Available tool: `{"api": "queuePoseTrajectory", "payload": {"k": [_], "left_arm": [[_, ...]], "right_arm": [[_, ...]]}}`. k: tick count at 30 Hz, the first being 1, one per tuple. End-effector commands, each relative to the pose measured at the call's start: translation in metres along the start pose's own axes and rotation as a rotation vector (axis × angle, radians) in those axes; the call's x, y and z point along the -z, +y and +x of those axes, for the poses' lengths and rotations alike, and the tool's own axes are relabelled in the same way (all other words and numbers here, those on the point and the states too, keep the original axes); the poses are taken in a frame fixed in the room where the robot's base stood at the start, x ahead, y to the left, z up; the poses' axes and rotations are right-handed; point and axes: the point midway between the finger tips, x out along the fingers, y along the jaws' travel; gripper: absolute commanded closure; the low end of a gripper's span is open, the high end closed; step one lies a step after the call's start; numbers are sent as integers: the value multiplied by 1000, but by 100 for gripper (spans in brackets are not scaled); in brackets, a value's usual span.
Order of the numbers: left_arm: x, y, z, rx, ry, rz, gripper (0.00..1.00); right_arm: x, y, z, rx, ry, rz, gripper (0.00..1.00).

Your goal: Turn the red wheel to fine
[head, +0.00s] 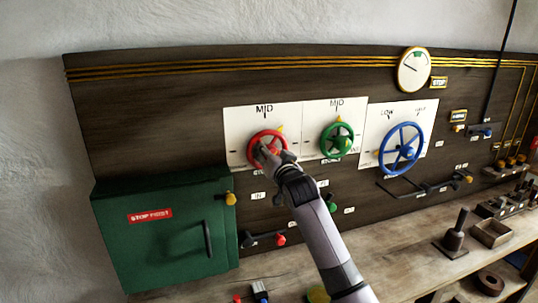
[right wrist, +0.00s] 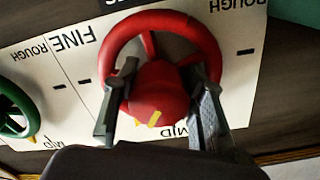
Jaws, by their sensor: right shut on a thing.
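The red wheel (head: 254,140) is mounted on a white plate (head: 239,125) on the dark board, below the word MID. My right gripper (head: 267,151) is at this wheel. In the right wrist view, which is upside down, the fingers of my right gripper (right wrist: 160,100) sit on both sides of the red hub of the wheel (right wrist: 150,22), shut on it. A yellow mark on the red hub lies close to MID. FINE is on the left of that view and ROUGH on the right. My left gripper is not in view.
A green wheel (head: 337,140) is just right of the red one, and a larger blue wheel (head: 401,149) further right. A green cabinet (head: 165,235) juts out at lower left. Small levers and knobs line the board below. A round gauge (head: 414,70) is above.

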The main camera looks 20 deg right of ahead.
Motion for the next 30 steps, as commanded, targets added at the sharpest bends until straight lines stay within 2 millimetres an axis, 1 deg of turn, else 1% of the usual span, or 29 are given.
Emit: {"api": "queuePoseTrajectory", "payload": {"k": [8, 18, 24, 30], "left_arm": [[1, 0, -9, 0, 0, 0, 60], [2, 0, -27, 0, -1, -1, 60], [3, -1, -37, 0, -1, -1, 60], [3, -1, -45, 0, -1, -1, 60]], "right_arm": [[0, -2, 0, 1, -6, 270, 90], [1, -2, 0, 0, -12, 589, 90], [2, -3, 0, 0, -13, 751, 90], [2, -2, 0, 1, -14, 875, 90]]}}
